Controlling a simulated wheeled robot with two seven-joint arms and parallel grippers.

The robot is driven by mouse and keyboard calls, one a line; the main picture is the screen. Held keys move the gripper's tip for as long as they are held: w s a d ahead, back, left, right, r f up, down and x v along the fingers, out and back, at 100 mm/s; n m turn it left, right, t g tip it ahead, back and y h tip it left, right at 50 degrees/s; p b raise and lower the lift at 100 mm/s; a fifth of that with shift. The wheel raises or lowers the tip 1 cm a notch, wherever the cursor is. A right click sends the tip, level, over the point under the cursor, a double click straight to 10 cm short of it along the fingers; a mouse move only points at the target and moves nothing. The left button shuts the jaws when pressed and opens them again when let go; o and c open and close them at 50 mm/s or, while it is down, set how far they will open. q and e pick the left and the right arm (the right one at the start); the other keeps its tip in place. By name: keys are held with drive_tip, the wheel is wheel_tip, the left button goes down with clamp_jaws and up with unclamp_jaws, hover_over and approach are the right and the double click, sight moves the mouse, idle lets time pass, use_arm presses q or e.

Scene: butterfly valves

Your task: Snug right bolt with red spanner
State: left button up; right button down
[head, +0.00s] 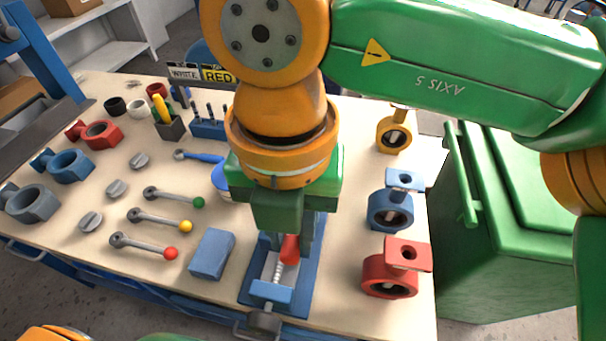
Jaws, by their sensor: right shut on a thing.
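My right gripper (290,232) comes down from above over the blue vise (251,290) at the front middle of the bench. It is shut on a red piece, which I take to be the red spanner (290,249). Only a short red part shows below the fingers. The spanner's jaw end cannot be made out. The right bolt and whatever the vise holds are hidden behind my gripper and wrist. My left gripper is out of view.
Red (389,274), blue (390,209) and orange (393,134) valve bodies stand along the right edge. Levers with red (171,253), yellow and green knobs lie left. A blue block (212,253) sits beside the vise. A green bin (500,230) stands right of the bench.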

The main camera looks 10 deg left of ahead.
drive_tip(key=shift+r+p, duration=0.4)
drive_tip(key=shift+r, duration=0.15)
wheel_tip(320, 180, up, 5)
drive_tip(key=p, duration=0.4)
drive_tip(key=shift+f, duration=0.1)
